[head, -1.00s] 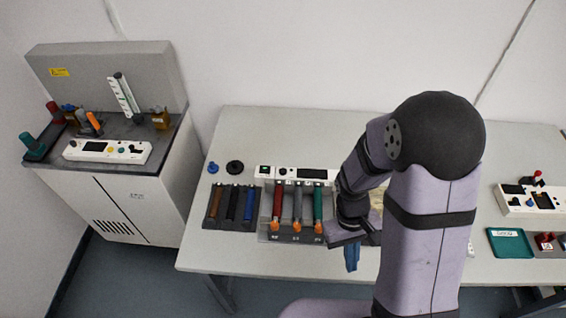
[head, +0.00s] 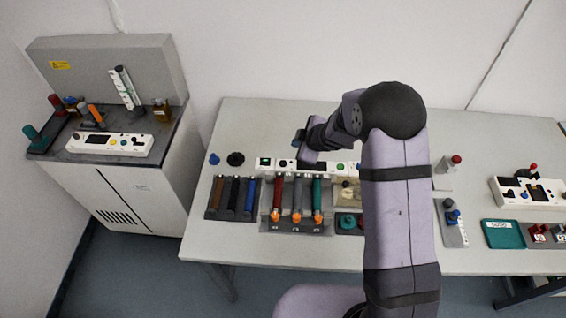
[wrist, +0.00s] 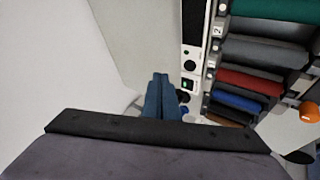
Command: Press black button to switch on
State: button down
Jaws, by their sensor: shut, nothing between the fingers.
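The device panel (head: 272,169) is a white strip along the back of the rack on the table. A round black button (head: 283,163) sits on it between a small green-lit switch (head: 264,162) and a dark screen. In the wrist view the black button (wrist: 190,65) lies right of my fingertips, with the green-lit switch (wrist: 188,83) below it. My gripper (wrist: 160,76) is shut and empty, its blue fingers together. In the head view my gripper (head: 301,136) is over the panel's back edge, apart from the button. My wrist hides part of the screen.
Another white panel (head: 110,144) is on the left cabinet. The table behind the panel is clear.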

jog(key=a, duration=0.1)
jog(key=a+r+n+y, duration=0.1)
jog(key=a+y, duration=0.1)
jog(key=shift+s+a+r, duration=0.2)
jog(key=shift+a+r, duration=0.15)
jog(key=shift+r, duration=0.05)
jog(key=shift+f, duration=0.15)
jog(key=b, duration=0.7)
send_over(285, 166)
notch_tip(285, 166, down, 7)
jog(key=shift+r, duration=0.2)
jog(key=shift+f+b, duration=0.75)
jog(key=shift+f, duration=0.2)
jog(key=shift+f, duration=0.2)
dwell(0.7)
jog(key=shift+f, duration=0.25)
